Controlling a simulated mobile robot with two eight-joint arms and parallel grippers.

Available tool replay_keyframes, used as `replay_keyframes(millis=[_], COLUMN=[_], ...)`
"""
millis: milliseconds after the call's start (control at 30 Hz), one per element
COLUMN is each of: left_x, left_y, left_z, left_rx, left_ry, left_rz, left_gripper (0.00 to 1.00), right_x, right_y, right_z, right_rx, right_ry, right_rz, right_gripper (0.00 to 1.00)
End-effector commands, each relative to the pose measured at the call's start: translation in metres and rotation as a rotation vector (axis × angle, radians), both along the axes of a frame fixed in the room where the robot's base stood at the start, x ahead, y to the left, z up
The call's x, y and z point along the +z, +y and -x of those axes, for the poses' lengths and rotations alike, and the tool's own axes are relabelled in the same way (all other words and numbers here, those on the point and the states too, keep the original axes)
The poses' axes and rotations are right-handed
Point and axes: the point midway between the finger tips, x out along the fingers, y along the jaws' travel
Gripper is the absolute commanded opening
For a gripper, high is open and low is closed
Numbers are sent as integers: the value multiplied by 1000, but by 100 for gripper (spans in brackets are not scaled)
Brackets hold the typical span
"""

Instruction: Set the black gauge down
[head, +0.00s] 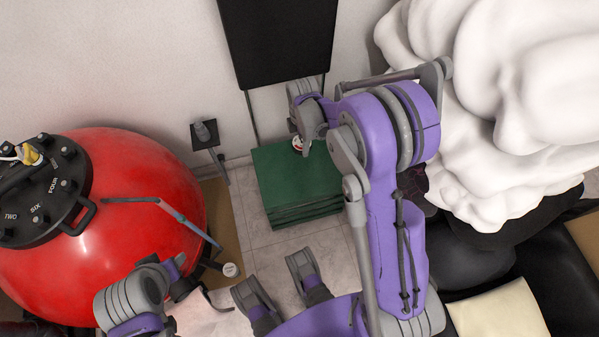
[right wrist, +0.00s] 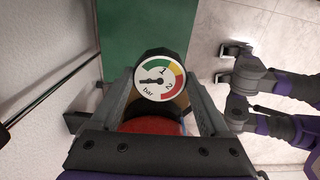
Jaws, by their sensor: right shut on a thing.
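The black gauge (right wrist: 160,81) has a round white dial with a green, yellow and red scale marked "bar". My right gripper (right wrist: 163,105) is shut on it, with one finger on each side of its body. In the head view the gauge (head: 298,144) is a small pale disc at the tip of my right gripper (head: 303,136), over the far part of the green stack (head: 295,185). The gap below the gauge cannot be judged. My left gripper (head: 180,285) is at the lower left, partly hidden, and its jaws are unclear.
A red filter tank (head: 150,185) with a black numbered lid (head: 45,195) stands at the left. A black panel (head: 278,40) is above the stack. Large white bags (head: 500,90) fill the right. Tiled floor (head: 275,238) is clear in front of the stack.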

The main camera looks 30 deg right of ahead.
Motion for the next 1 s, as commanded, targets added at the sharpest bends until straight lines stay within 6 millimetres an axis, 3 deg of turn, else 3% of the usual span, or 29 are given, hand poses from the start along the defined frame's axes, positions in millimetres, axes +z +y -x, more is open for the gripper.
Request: replay_keyframes(millis=[33,100,300,467,700,1000], left_x=[-28,-48,-83,-93,-107,-115], left_y=[0,0,0,0,0,0], left_z=[-1,-3,-6,-8,-10,-11], left_rx=[0,0,0,0,0,0], left_ry=[10,17,28,31,35,36], left_rz=[0,0,0,0,0,0], left_gripper=[50,50,50,50,50,50], right_x=[-31,-52,-91,-105,-149,-175], right_y=[-8,-17,-36,-41,-41,-41], right_z=[0,-1,-3,-4,-4,-4], right_rx=[95,238,532,628,641,640], right_ry=[4,2,-4,-6,-7,-7], right_rz=[0,0,3,4,4,4], right_gripper=[0,0,0,0,0,0])
